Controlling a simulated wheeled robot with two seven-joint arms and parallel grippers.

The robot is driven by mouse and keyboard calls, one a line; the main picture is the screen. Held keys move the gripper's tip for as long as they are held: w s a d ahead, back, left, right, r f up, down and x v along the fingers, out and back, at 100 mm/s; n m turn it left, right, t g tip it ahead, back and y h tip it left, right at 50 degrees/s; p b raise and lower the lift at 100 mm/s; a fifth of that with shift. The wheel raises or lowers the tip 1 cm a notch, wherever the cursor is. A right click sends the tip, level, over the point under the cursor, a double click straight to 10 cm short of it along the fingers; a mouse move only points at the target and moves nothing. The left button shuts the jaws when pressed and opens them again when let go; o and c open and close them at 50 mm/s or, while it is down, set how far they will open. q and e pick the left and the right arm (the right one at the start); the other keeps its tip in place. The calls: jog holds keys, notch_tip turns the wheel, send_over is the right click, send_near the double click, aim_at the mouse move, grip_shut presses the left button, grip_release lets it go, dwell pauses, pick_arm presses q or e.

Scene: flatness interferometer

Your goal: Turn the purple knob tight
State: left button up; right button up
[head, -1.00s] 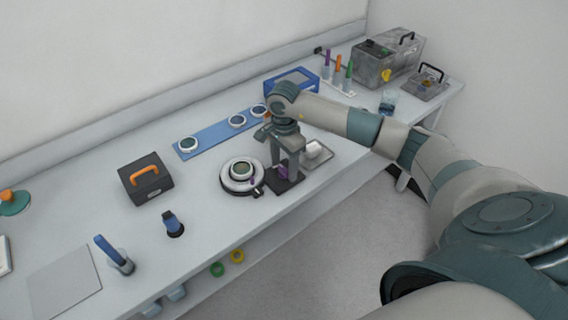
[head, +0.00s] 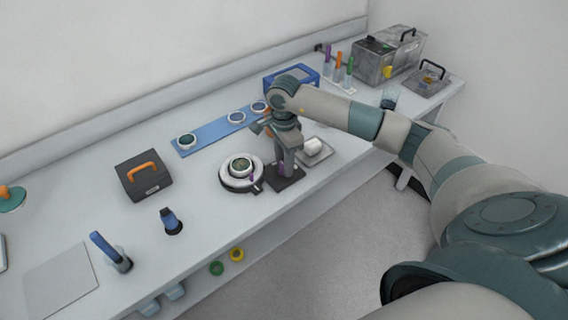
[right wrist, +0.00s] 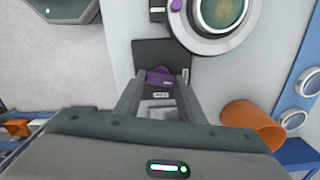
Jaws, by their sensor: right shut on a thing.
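The purple knob (right wrist: 160,77) shows in the right wrist view between my fingertips, at a dark base plate (right wrist: 152,52). My right gripper (right wrist: 158,88) points down and is shut on the knob. In the head view my right gripper (head: 287,167) stands over the same dark plate (head: 291,182) near the table's front edge, and the knob is mostly hidden behind the fingers. Beside it is a round white stage (head: 241,184) holding a dark green disc (head: 241,165). A second small purple part (head: 253,179) sits on the stage's near side. My left gripper is not in view.
A small tray with a white block (head: 313,147) lies just right of the gripper. An orange cylinder (right wrist: 250,121) is close beside it in the right wrist view. A blue strip (head: 213,132) with several ringed discs lies behind. Clear table lies left of the stage.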

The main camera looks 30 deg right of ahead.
jog(key=m+b, duration=0.2)
jog(key=m, duration=0.1)
jog(key=shift+f+m, duration=0.15)
jog(key=shift+m, duration=0.15)
pick_arm(q)
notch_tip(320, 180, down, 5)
jog(key=b, duration=0.3)
pick_arm(e)
jog(key=m, duration=0.3)
jog(key=m+b, duration=0.2)
jog(key=m, duration=0.5)
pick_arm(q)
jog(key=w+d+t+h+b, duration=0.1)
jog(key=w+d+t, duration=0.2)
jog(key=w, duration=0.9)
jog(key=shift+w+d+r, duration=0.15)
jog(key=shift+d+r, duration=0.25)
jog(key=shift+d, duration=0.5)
pick_arm(e)
jog(key=shift+r+m, duration=0.2)
jog(key=shift+m, duration=0.8)
jog(key=o, duration=1)
jog(key=shift+o, duration=0.2)
